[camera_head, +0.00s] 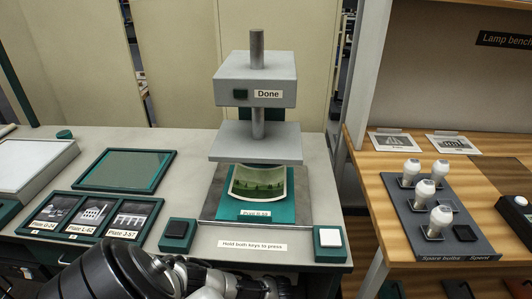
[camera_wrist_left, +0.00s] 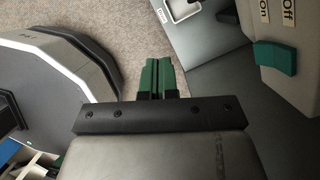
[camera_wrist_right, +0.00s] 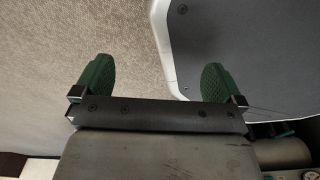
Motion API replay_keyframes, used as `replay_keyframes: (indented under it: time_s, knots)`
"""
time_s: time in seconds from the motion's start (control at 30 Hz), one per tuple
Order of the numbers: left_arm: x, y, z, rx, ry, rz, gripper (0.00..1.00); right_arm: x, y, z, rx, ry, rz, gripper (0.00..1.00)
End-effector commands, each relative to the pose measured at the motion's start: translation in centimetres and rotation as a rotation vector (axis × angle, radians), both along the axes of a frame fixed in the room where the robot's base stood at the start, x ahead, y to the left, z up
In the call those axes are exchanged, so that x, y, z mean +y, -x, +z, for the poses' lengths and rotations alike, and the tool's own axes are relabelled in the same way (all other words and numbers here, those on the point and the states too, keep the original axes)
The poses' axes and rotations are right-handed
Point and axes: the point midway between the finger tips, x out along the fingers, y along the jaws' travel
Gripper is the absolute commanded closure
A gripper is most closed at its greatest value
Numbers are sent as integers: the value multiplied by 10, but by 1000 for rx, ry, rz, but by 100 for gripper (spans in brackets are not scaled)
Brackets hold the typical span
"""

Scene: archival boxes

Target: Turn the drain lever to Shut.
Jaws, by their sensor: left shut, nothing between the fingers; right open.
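I cannot make out a drain lever or a Shut label in any view. In the left wrist view my left gripper (camera_wrist_left: 157,78) is shut and empty, its green fingers together above the carpeted floor. Right of it in that view is a green block (camera_wrist_left: 273,57) on a pale grey housing, beside labels reading "Off" and partly "on". The fingers are apart from it. In the right wrist view my right gripper (camera_wrist_right: 154,82) is open and empty, over carpet. Neither gripper's fingers show in the head view, where part of my arm covers the bottom left.
A grey press (camera_head: 257,142) marked "Done" stands on the bench over a curved picture. A dark key (camera_head: 178,230) and a white key (camera_head: 330,237) flank it. Framed plates (camera_head: 88,217) lie left. A lamp bench with a bulb rack (camera_head: 462,245) stands right.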

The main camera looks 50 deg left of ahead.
Motion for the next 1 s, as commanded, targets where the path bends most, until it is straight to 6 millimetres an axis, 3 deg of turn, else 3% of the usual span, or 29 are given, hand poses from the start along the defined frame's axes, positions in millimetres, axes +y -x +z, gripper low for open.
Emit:
replay_keyframes:
  time_s: [0.23, 0.67, 0.77, 0.83, 0.93, 1.0]
  knots:
    - [-3, 0, 10, 1, 0, 1, 100, -4, 20, 2, 12, 2, 3, 0]
    - [-4, 0, 7, -2, -2, 4, 100, -3, 16, -1, -5, -2, 4, 0]
    - [-9, -2, -2, -15, -11, 17, 100, 2, -6, -6, -70, -16, 8, 0]
    - [-16, -5, -13, -33, -24, 36, 100, 10, -38, -9, -164, -37, 13, 0]
    - [-30, -11, -35, -78, -57, 85, 100, 28, -103, -5, -372, -86, 23, 0]
    - [-39, -17, -50, -121, -89, 136, 100, 42, -155, 9, -550, -130, 31, 0]
